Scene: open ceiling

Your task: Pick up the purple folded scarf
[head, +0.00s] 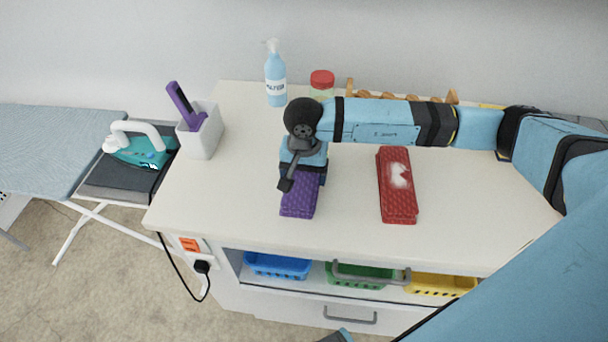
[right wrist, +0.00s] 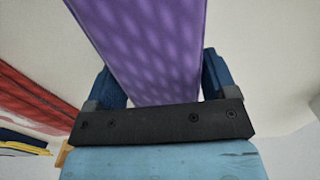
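The purple folded scarf (head: 299,197) lies on the white countertop, left of a red folded scarf (head: 398,195). My right gripper (head: 303,168) is over the far end of the purple scarf and hides that end in the head view. In the right wrist view, the purple scarf (right wrist: 150,45) runs between the two dark blue fingers of my right gripper (right wrist: 160,85). The fingers are spread, one at each side of it. A firm hold does not show, and the fingertips are partly hidden. My left gripper is not in view.
A spray bottle (head: 275,80) and a red-lidded jar (head: 321,84) stand at the back. A white holder (head: 200,138) stands at the left, near an iron (head: 140,150). Blue (head: 277,265), green (head: 358,275) and yellow (head: 440,284) baskets sit below the countertop. The counter's front left is clear.

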